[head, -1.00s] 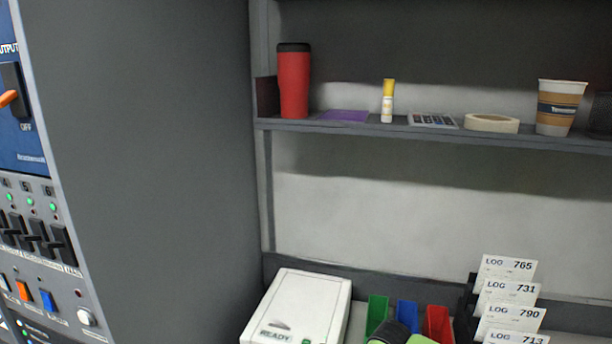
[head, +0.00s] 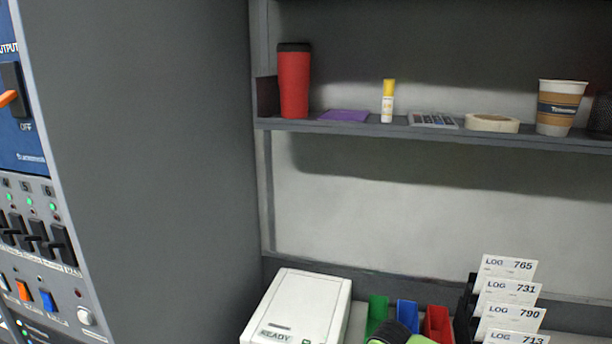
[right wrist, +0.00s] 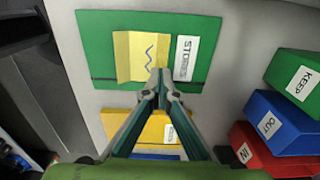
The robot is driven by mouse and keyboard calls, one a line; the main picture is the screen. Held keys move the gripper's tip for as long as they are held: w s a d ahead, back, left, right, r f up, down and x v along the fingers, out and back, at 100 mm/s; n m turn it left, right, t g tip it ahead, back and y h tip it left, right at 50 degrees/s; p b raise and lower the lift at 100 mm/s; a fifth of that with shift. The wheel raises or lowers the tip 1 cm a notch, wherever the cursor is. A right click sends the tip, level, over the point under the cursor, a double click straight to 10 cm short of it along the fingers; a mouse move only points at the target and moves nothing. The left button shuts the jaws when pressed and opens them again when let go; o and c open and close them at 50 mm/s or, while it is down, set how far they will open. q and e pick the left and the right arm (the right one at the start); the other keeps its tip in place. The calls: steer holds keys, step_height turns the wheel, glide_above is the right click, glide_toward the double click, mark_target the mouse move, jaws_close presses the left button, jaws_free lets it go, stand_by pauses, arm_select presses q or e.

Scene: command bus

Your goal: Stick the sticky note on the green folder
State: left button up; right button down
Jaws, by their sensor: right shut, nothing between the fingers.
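In the right wrist view the green folder (right wrist: 105,35) lies flat, with a white "STORES" label on its right part. The yellow sticky note (right wrist: 128,55), with a blue squiggle, lies over the folder's middle, left of the label. It looks creased, and I cannot tell how firmly it is attached. My right gripper (right wrist: 159,76) is shut and empty, its tips over the lower right edge of the note; I cannot tell whether they touch it. The folder and note are not visible in the head view. My left gripper is in no view.
Green "KEEP" (right wrist: 290,75), blue "OUT" (right wrist: 262,105) and red "IN" (right wrist: 246,138) bins stand at the right. A yellow labelled item (right wrist: 118,122) lies below the folder. In the head view a white "READY" device (head: 300,300) stands beside the bins, under a shelf (head: 350,128).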

steer(key=shift+f+b, duration=1)
steer(key=shift+f, duration=0.05)
stand_by(0.4)
steer(key=shift+r, duration=0.1)
stand_by(0.4)
steer(key=shift+r+p, duration=1.5)
steer(key=shift+r, duration=0.95)
